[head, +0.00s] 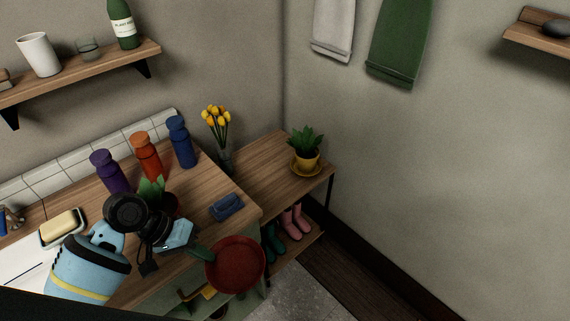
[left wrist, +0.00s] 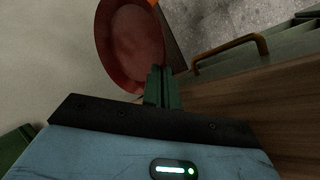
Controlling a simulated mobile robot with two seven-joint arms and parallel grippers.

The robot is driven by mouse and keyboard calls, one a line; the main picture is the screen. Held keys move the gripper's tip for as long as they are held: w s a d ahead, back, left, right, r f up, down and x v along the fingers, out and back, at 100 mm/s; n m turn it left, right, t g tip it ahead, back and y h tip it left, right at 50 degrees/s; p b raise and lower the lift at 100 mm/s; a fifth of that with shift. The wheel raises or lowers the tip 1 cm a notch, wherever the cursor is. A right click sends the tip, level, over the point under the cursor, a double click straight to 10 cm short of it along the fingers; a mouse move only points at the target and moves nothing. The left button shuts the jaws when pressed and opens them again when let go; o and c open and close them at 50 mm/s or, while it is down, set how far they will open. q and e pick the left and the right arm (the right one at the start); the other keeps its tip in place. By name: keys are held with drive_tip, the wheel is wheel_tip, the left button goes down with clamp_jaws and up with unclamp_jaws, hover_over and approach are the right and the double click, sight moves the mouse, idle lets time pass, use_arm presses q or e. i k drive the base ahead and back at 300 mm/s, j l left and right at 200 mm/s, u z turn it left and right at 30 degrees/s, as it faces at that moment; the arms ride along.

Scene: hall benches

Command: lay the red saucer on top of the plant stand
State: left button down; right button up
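The red saucer (head: 236,266) is a round dish, held out in front of the counter's edge in the head view. It fills the upper left of the left wrist view (left wrist: 130,45). My left gripper (head: 203,254) has its green fingers shut on the saucer's rim; the fingers also show in the left wrist view (left wrist: 162,88). The plant stand (head: 262,165) is a low wooden piece to the right of the counter, in the corner. On its top are a yellow pot with a plant on a yellow saucer (head: 305,170) and a vase of yellow tulips (head: 219,138). My right gripper is not in view.
The counter (head: 215,182) holds purple (head: 110,172), orange (head: 146,157) and blue (head: 181,143) bottles, a blue object (head: 226,207) and a plant in a dark red pot (head: 170,204), partly behind my arm. Boots (head: 292,220) stand below the stand's top. Bare wood shows between tulips and yellow pot.

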sight(277, 183)
drive_tip(key=i+l, duration=0.25)
drive_tip(key=l, duration=0.2)
drive_tip(key=i+l, duration=0.25)
drive_tip(key=l, duration=0.15)
drive_tip(key=i+l, duration=0.25)
drive_tip(key=l, duration=0.2)
